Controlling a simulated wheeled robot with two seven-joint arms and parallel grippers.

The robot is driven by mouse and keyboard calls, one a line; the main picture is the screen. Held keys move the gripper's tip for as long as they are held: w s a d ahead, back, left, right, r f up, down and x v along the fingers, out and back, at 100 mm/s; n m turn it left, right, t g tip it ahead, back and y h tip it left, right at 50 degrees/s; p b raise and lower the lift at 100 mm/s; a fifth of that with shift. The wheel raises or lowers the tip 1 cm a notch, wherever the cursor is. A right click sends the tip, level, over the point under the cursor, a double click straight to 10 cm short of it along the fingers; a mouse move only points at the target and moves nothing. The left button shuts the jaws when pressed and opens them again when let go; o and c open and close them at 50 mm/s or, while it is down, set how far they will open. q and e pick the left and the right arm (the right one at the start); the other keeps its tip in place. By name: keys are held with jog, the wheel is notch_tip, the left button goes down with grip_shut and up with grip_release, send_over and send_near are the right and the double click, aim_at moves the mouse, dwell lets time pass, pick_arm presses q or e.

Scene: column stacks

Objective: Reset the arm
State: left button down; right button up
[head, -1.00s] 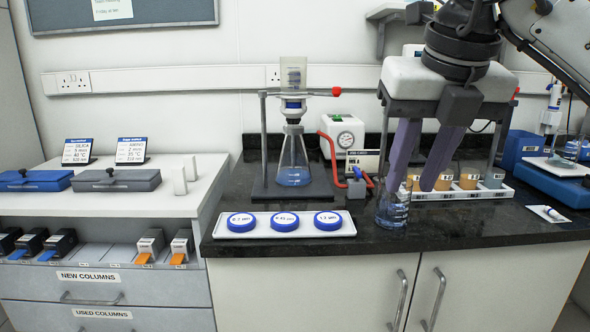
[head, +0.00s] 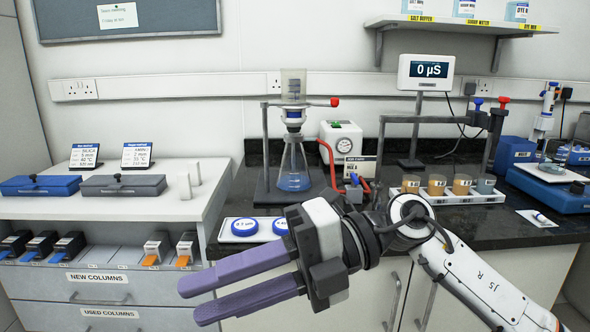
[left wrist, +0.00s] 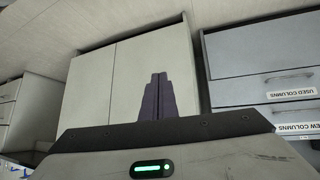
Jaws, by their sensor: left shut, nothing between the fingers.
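My right arm (head: 450,270) reaches in from the lower right of the head view and bends at a joint in front of the counter's edge. My right gripper (head: 188,302) points left, with its two purple fingers apart and nothing between them. It is in front of the cabinet doors and drawers, clear of the counter top. My left gripper (left wrist: 157,98) shows only in the left wrist view. Its dark purple fingers are together and empty, with pale cabinet doors beyond them. The left arm is not in the head view.
The dark counter bears a flask on a stand (head: 294,165), a gauge box (head: 341,140), a rack of several vials (head: 436,190) and a white tray with blue-lidded dishes (head: 243,228), partly hidden by my gripper. Column drawers (head: 97,280) stand at left.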

jog(key=w+d+r+m+t+y+p, duration=0.1)
jog(key=w+d+m+t+y, duration=0.2)
jog(key=m+t, duration=0.35)
jog(key=w+d+m+t+y+p, duration=0.1)
jog(key=w+m+t+y, duration=0.35)
jog(key=m, duration=0.35)
jog(key=w+d+f+m+t+h+p, duration=0.1)
jog(key=d+f+m+t+h, duration=0.55)
jog(key=f+m, duration=0.25)
jog(key=w+d+f+m+t+h+p, duration=0.1)
jog(key=w+d+f+m+t+h, duration=0.1)
jog(key=d+f+m+t+h, duration=0.5)
jog(key=s+d+f+m+g+h, duration=0.2)
jog(key=s+f+g, duration=0.1)
jog(key=s+f, duration=0.4)
jog(key=s+d+f+m+g+h, duration=0.2)
jog(key=s+f, duration=0.4)
jog(key=f, duration=0.4)
jog(key=s+d+f+m+g+h+p, duration=0.1)
jog(key=s+d+f+m+g+h, duration=0.1)
jog(key=s+f+g, duration=0.4)
notch_tip(320, 180, down, 4)
jog(key=shift+s+d+r+m, duration=0.15)
jog(key=shift+s+d+m, duration=0.2)
jog(key=shift+s+m, duration=0.45)
